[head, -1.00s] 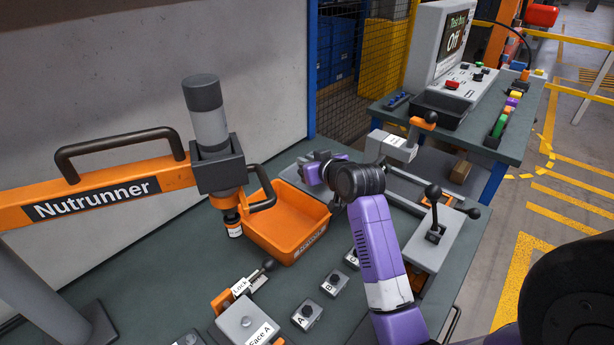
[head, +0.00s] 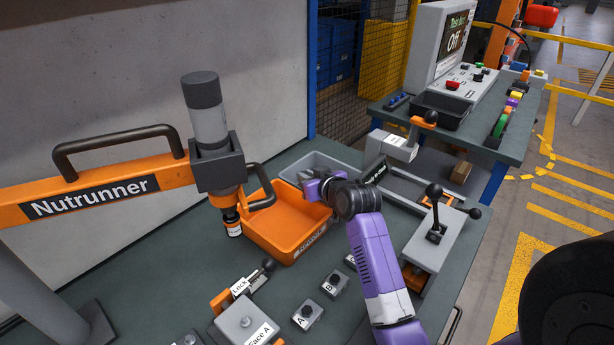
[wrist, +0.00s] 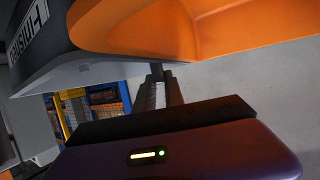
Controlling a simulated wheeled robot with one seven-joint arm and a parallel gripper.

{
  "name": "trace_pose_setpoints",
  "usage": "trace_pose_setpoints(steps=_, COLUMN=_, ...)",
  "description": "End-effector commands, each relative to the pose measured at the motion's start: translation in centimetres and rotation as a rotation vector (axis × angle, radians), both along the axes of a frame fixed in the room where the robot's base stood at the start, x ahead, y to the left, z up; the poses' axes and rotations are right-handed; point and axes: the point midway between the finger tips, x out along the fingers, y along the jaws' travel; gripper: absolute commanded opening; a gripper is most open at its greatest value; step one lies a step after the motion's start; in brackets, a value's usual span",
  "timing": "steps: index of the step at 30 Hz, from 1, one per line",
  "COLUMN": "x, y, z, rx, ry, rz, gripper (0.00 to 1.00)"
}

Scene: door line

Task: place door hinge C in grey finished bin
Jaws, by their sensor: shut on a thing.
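The grey finished bin (head: 330,160) stands at the back of the bench, behind the orange bin. Its black label (head: 376,170) shows beside my wrist, and its labelled wall is at upper left in the wrist view (wrist: 33,50). My gripper (head: 309,184) is over the border between the grey bin and the orange bin. In the wrist view its fingers (wrist: 160,90) are closed on a small dark piece (wrist: 156,72), taken as door hinge C. Its shape is mostly hidden. The stand marked C (head: 350,261) is partly hidden by my arm.
The orange bin (head: 258,228) is just left of and below my gripper and fills the top of the wrist view (wrist: 220,30). The nutrunner (head: 209,125) hangs at its left. A lever fixture (head: 432,240) stands at right. Stands A (head: 306,315) and B (head: 334,283) are in front.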

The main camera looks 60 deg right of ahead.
Motion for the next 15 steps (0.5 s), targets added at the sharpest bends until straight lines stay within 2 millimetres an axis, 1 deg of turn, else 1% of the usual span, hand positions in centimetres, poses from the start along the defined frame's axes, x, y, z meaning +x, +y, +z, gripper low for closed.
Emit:
trace_pose_setpoints(steps=8, x=0.03, y=-0.05, z=-0.35, rx=-0.003, ry=-0.002, rz=-0.001, gripper=0.0)
trace_pose_setpoints(steps=9, x=-0.01, y=-0.01, z=-0.55, rx=0.0, ry=0.0, rz=0.0, gripper=0.15)
trace_pose_setpoints(steps=11, x=0.0, y=-0.01, z=-0.54, rx=0.0, ry=0.0, rz=0.0, gripper=0.27)
trace_pose_setpoints(steps=12, x=-0.01, y=-0.01, z=-0.54, rx=0.0, ry=0.0, rz=0.0, gripper=0.35)
trace_pose_setpoints(steps=15, x=0.0, y=0.0, z=-0.53, rx=0.0, ry=0.0, rz=0.0, gripper=0.35)
